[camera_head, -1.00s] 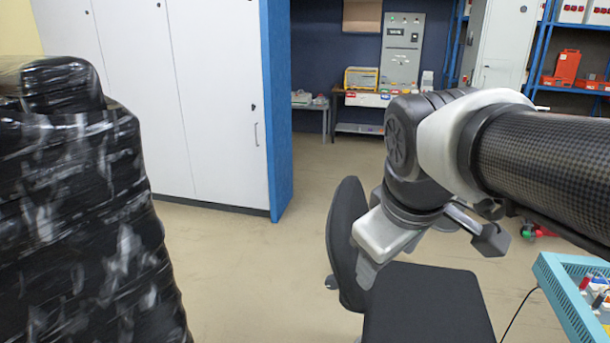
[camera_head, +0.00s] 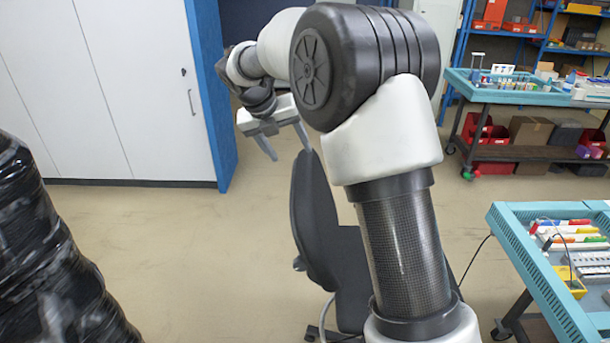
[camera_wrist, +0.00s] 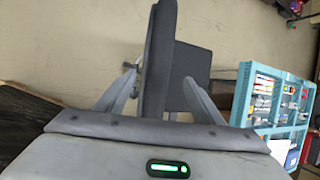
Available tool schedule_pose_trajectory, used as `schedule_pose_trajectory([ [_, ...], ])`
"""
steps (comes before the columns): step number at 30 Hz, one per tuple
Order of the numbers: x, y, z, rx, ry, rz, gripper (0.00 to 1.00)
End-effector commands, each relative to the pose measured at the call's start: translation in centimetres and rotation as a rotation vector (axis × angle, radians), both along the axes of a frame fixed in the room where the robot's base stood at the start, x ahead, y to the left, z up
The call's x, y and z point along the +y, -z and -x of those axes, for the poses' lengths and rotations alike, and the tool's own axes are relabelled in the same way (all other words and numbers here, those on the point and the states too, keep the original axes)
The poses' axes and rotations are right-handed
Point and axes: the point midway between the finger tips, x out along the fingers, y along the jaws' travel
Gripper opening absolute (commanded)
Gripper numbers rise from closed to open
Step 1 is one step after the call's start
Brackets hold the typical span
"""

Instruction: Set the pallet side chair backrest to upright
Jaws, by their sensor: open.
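The chair has a dark backrest (camera_head: 312,215), which stands close to upright with its top leaning slightly left in the head view. Its dark seat (camera_head: 350,280) is partly hidden behind my arm. My gripper (camera_head: 289,152) is open at the top edge of the backrest. In the wrist view the backrest (camera_wrist: 158,55) rises between the two spread fingers (camera_wrist: 160,82), with a gap visible on the left side. The seat (camera_wrist: 192,62) shows behind it. Whether either finger touches the backrest I cannot tell.
A pallet load in black wrap (camera_head: 50,260) stands at the lower left. White cabinets (camera_head: 110,90) are behind. A blue-rimmed workbench (camera_head: 545,285) with tools is close on the right, and another bench (camera_head: 515,92) stands farther back. The floor left of the chair is clear.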

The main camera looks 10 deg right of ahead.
Motion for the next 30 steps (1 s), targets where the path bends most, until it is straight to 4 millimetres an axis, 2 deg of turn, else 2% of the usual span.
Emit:
schedule_pose_trajectory([
  [12,-3.3,8.1,-2.8,0.005,0.005,0.000,0.62],
  [18,-4.7,11.3,-4.0,0.002,0.004,-0.001,0.62],
  [24,-5.4,13.1,-4.7,0.000,0.003,-0.001,0.62],
  [30,-5.6,13.6,-4.9,0.000,0.003,-0.001,0.62],
])
